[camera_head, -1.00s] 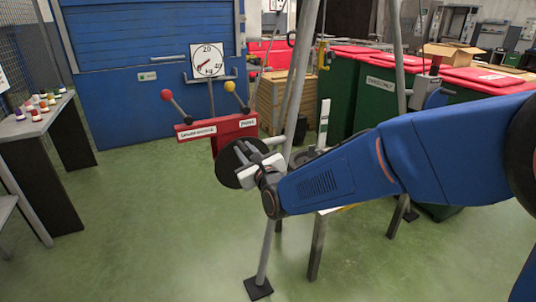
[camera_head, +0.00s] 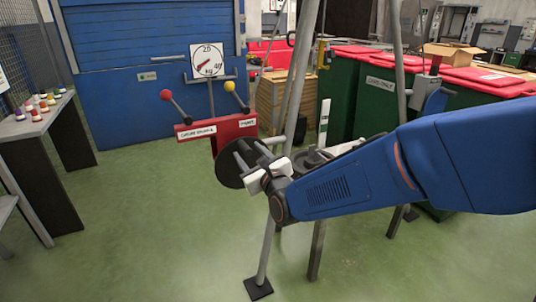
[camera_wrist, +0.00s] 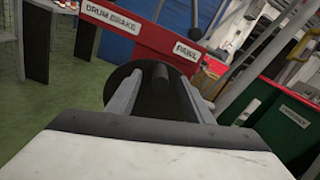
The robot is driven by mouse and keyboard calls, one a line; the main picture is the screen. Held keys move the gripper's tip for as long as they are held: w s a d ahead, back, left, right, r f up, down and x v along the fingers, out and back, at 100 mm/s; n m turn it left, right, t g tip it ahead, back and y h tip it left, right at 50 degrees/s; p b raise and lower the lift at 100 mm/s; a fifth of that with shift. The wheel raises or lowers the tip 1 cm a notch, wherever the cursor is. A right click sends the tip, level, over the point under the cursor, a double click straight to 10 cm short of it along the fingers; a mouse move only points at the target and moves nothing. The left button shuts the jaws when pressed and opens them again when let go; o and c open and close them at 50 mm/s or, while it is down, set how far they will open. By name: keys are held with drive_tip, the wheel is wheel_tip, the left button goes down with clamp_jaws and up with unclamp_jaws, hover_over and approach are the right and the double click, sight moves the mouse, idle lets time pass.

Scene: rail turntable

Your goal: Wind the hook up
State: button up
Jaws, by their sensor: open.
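A dark round crank disc (camera_head: 227,170) with a dark handle peg stands in front of the red lever box (camera_head: 228,132). My gripper (camera_head: 258,166) is at the disc's right side. In the wrist view my gripper (camera_wrist: 160,98) is open, its two grey fingers pointing at the disc (camera_wrist: 150,108). The peg (camera_wrist: 160,76) shows between the fingers; I cannot tell if they touch it. The box has a red-knobbed lever (camera_head: 176,105) and a yellow-knobbed lever (camera_head: 236,97), with drum brake and pawl labels. A small yellow fitting (camera_head: 323,55) hangs near the bins; I cannot tell if it is the hook.
A dial marked in kg (camera_head: 207,60) stands behind the box. Grey frame legs (camera_head: 266,245) rise close to my arm. Green bins with red lids (camera_head: 376,90) stand at the right, a table with small coloured items (camera_head: 28,127) at the left. The front left floor is clear.

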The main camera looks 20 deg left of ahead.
drive_tip(key=shift+v, duration=2.75)
